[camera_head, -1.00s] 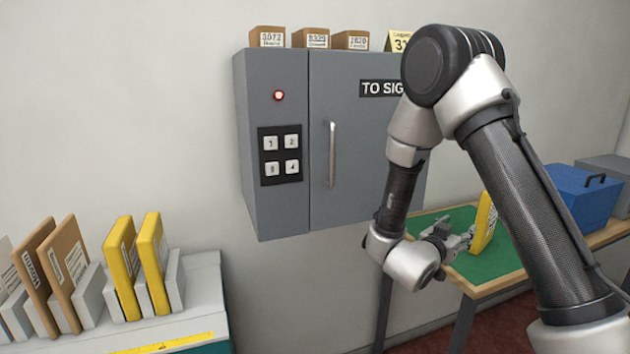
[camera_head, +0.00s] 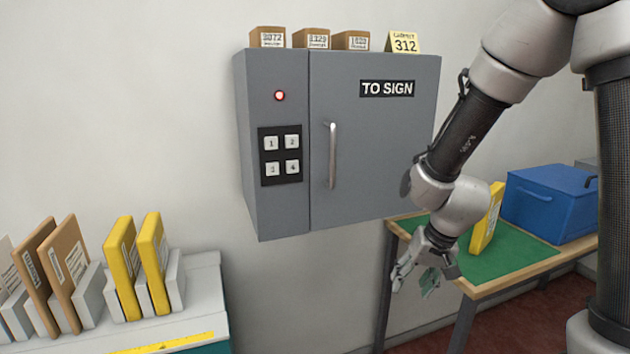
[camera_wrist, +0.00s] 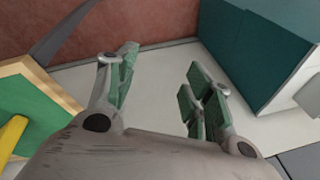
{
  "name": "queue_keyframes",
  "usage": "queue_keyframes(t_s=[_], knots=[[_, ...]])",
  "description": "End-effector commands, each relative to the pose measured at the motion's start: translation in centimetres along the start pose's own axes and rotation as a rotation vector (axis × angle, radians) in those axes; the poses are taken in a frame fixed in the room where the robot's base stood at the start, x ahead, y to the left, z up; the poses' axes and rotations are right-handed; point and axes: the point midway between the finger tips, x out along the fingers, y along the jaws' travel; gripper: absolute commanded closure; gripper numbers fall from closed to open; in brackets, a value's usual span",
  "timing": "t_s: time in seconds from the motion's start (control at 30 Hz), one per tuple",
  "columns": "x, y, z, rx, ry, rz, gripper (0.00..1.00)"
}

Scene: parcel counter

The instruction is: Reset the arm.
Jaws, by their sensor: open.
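My gripper (camera_head: 420,278) hangs open and empty in front of the left edge of the green-topped table, pointing down in the head view. In the wrist view its two fingers (camera_wrist: 155,85) stand apart with only floor and wall between them. A yellow parcel (camera_head: 487,218) stands tilted on the green mat (camera_head: 510,255), to the right of my gripper and apart from it. Part of that parcel also shows at the left of the wrist view (camera_wrist: 10,135).
A shut grey cabinet (camera_head: 365,140) marked TO SIGN, with a keypad and red light, hangs on the wall. A blue box (camera_head: 545,208) stands on the table. At left, a white counter (camera_head: 205,290) holds brown and yellow parcels in racks. The gap between counter and table is clear.

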Motion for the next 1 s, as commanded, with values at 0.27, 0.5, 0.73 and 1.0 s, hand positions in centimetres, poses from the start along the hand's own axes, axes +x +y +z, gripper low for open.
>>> queue_keyframes(t_s=[0.27, 0.5, 0.73, 1.0], knots=[[-14.7, 6.1, 7.9, -0.17, -0.174, 0.095, 0.49], [-22.8, 10.1, 10.4, -0.177, 0.013, 0.183, 0.49], [-25.9, 10.6, 10.8, -0.135, 0.159, 0.184, 0.49], [-26.1, 10.8, 10.9, -0.124, 0.165, 0.186, 0.56]])
